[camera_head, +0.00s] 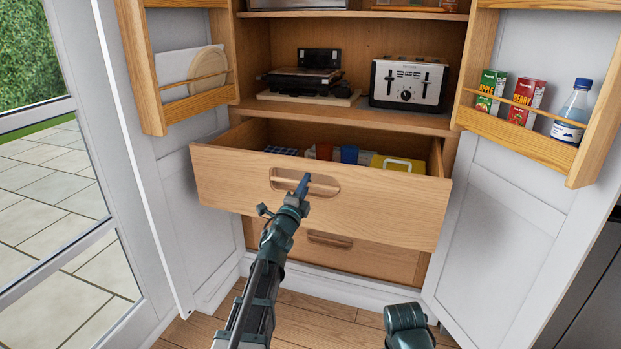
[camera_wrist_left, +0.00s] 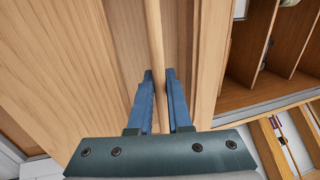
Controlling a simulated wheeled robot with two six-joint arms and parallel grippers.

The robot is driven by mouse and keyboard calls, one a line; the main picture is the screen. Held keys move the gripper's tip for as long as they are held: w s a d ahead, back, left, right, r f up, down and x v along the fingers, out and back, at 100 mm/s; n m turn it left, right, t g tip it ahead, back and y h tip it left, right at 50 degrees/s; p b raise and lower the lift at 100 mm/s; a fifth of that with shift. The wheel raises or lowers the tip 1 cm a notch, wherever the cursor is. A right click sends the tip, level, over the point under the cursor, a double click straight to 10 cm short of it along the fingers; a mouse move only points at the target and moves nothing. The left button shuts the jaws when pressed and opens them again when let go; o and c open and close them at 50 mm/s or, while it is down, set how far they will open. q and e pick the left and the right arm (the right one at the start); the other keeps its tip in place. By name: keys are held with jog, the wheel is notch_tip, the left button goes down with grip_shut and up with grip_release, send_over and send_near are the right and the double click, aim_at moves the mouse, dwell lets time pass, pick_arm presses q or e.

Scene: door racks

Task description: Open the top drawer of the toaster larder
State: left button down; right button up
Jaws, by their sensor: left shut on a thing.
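The top drawer (camera_head: 375,205) of the wooden larder is pulled well out below the toaster (camera_head: 408,83) shelf. Its front has a recessed oval grip with a wooden handle bar (camera_head: 322,187). My left gripper (camera_head: 304,183) is at this grip, shut on the bar. In the left wrist view the blue fingers of the left gripper (camera_wrist_left: 160,90) lie on either side of the handle bar (camera_wrist_left: 154,40). A rounded part of my right arm shows at the bottom edge of the head view; my right gripper is out of sight.
The drawer holds a yellow box (camera_head: 398,164) and other items. A lower drawer (camera_head: 330,239) is shut. Both larder doors stand open, with door racks left (camera_head: 200,103) and right (camera_head: 520,138); the right one holds cartons and a bottle (camera_head: 573,110). Wooden floor lies in front.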

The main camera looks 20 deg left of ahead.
pick_arm(q)
jog(key=shift+r+v, duration=0.2)
jog(key=shift+v, duration=0.75)
jog(key=shift+r+v, duration=0.25)
jog(key=shift+v, duration=0.7)
jog(key=shift+r+v, duration=0.2)
jog(key=shift+v, duration=0.8)
jog(key=shift+s, duration=0.2)
jog(key=c, duration=0.9)
grip_release()
jog(key=shift+o, duration=0.2)
